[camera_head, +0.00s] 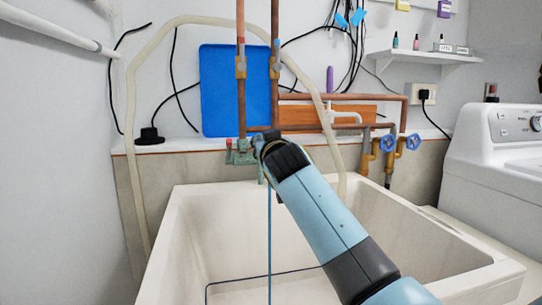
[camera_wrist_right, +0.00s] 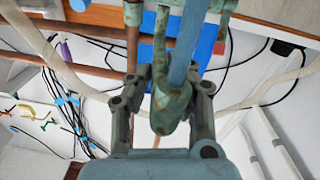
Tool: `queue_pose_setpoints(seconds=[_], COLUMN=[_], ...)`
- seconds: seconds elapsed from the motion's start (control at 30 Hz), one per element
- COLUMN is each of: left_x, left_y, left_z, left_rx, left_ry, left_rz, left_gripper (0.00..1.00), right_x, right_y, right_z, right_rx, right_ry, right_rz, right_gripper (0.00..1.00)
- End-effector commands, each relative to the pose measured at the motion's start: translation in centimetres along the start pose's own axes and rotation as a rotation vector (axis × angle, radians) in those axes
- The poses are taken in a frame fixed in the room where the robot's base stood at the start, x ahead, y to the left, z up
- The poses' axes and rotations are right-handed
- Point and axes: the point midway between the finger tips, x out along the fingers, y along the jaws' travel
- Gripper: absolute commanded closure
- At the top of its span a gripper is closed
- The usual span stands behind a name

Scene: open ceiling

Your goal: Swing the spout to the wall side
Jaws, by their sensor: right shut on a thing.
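The spout is a green, weathered metal piece, seen between my right gripper's fingers in the right wrist view (camera_wrist_right: 168,102). It belongs to the green tap body (camera_head: 242,153) at the back rim of the white sink (camera_head: 185,235), below two copper pipes. My right gripper (camera_head: 268,142) reaches across the sink from the lower right and is shut on the spout, with one finger on each side. In the head view my gripper hides most of the spout. A thin blue strand (camera_head: 269,240) hangs from the spout end into the sink. My left gripper is not in view.
A cream hose (camera_head: 131,95) arches behind the tap and down both sides. Copper pipes (camera_head: 241,105), a blue board (camera_head: 218,92) and valves with blue handles (camera_head: 387,143) are at the wall. A white washing machine (camera_head: 500,150) stands right. The sink's left side is open.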

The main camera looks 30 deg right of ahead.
Motion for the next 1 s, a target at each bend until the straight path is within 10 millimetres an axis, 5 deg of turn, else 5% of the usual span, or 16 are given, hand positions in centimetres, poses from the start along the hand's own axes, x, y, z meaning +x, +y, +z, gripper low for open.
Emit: queue_pose_setpoints(seconds=[0.43, 0.47, 0.63, 1.0], left_x=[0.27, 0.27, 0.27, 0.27], left_y=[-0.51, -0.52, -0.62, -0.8], left_z=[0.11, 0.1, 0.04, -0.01], left_rx=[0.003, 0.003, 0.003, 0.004], left_ry=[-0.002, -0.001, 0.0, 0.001], left_rz=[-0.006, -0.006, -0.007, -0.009], left_gripper=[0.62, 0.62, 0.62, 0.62], right_x=[0.04, 0.04, 0.04, 0.03], right_y=[-0.11, -0.1, -0.11, -0.12], right_z=[0.03, 0.03, 0.05, 0.03], right_rx=[-0.001, -0.001, -0.001, -0.001], right_ry=[-0.006, -0.006, -0.006, -0.005], right_rz=[0.009, 0.009, 0.009, 0.009], right_gripper=[1.0, 0.81, 0.59, 0.59])
